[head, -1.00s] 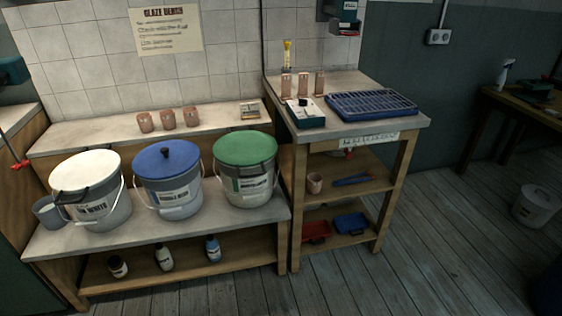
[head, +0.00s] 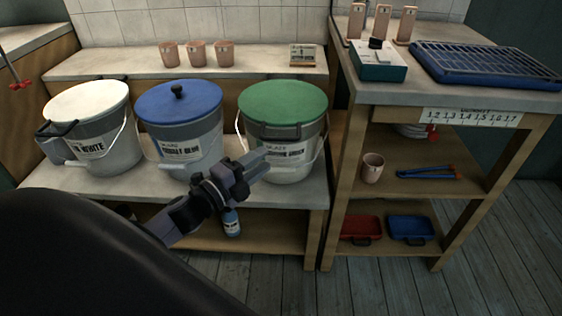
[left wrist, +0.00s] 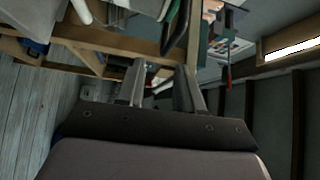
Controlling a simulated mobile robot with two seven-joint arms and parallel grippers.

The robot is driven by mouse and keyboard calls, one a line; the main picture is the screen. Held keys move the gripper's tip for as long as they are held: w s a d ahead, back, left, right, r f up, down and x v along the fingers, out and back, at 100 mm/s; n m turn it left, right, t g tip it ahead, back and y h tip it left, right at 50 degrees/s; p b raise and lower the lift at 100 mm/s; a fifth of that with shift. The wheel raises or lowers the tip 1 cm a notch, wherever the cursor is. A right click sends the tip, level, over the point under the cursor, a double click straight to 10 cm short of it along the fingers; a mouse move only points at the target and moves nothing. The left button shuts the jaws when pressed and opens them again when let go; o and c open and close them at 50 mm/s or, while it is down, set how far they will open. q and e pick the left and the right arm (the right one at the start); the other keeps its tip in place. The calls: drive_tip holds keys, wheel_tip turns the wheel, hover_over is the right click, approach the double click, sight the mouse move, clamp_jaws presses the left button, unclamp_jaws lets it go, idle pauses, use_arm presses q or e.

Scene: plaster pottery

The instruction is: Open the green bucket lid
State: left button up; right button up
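The green lid (head: 283,105) sits flat on a grey bucket (head: 292,170) on the bench, with a dark handle (head: 270,131) at its front edge. My left gripper (head: 258,165) is in front of this bucket's lower left side, below the lid. From the head view I cannot tell whether it touches the bucket. In the left wrist view the two fingers (left wrist: 160,88) are apart with nothing between them. A dark loop with a green edge (left wrist: 177,22) shows beyond them, probably the lid's handle. My right gripper is not in view.
A blue-lidded bucket (head: 180,105) and a white-lidded bucket (head: 86,108) stand to the left. Several clay cups (head: 197,53) stand on the ledge behind. A wooden table (head: 450,98) with a blue rack (head: 487,63) stands close on the right.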

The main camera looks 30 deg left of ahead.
sight(282, 139)
use_arm(q)
drive_tip(key=shift+w+d+r+m+t+h+b, duration=0.15)
drive_tip(key=shift+w+r+m+b, duration=0.25)
drive_tip(key=shift+w, duration=1.05)
drive_tip(key=shift+w+d+r+m+t+h+b, duration=0.15)
drive_tip(key=shift+w+m, duration=0.45)
drive_tip(key=shift+w, duration=0.8)
drive_tip(key=shift+w+d+r+m+h+b, duration=0.1)
drive_tip(key=shift+w+r+m+h+b, duration=0.3)
drive_tip(key=shift+w, duration=1.05)
drive_tip(key=shift+f, duration=0.1)
clamp_jaws()
